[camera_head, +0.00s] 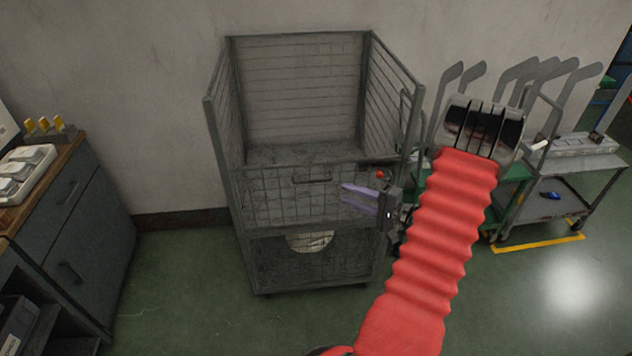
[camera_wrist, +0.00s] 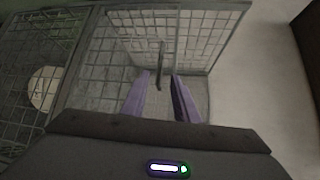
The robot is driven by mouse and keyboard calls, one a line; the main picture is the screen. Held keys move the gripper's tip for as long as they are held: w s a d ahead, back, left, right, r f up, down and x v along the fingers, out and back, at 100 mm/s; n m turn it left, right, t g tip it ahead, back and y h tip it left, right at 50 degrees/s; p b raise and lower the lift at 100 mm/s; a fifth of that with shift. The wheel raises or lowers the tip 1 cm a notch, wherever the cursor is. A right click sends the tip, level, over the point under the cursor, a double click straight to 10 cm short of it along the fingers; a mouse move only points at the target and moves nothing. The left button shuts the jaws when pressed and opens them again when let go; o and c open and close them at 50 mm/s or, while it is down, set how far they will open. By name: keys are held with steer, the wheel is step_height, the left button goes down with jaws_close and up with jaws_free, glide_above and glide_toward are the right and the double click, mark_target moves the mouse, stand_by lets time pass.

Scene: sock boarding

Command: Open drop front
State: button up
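A grey wire-mesh cage (camera_head: 302,38) stands against the wall, with solid-looking lower mesh panels. Its front panel (camera_head: 270,205) looks upright, with a dark bar handle (camera_head: 312,178) near its top edge. My gripper (camera_head: 343,193) has two purple fingers and is at the right part of the front panel, to the right of the handle. In the wrist view my gripper (camera_wrist: 160,78) is open, fingers apart with nothing between them. The handle (camera_wrist: 162,55) shows there as an upright bar just past the fingertips, roughly centred. I cannot tell any contact.
A red knob (camera_head: 380,174) sits at the cage's right front. A pale round object (camera_head: 310,241) shows low in the cage. A dark cabinet (camera_head: 85,240) stands at left. Carts with grey foot-shaped boards (camera_head: 515,75) stand at right, behind my red arm. Floor between cabinet and cage is clear.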

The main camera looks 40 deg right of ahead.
mark_target(315, 181)
steer(key=x, duration=1.3)
steer(key=shift+w+a, duration=0.1)
steer(key=shift+w, duration=0.2)
steer(key=shift+c, duration=0.3)
steer(key=c, duration=0.6)
jaws_close()
steer(key=shift+f, duration=0.1)
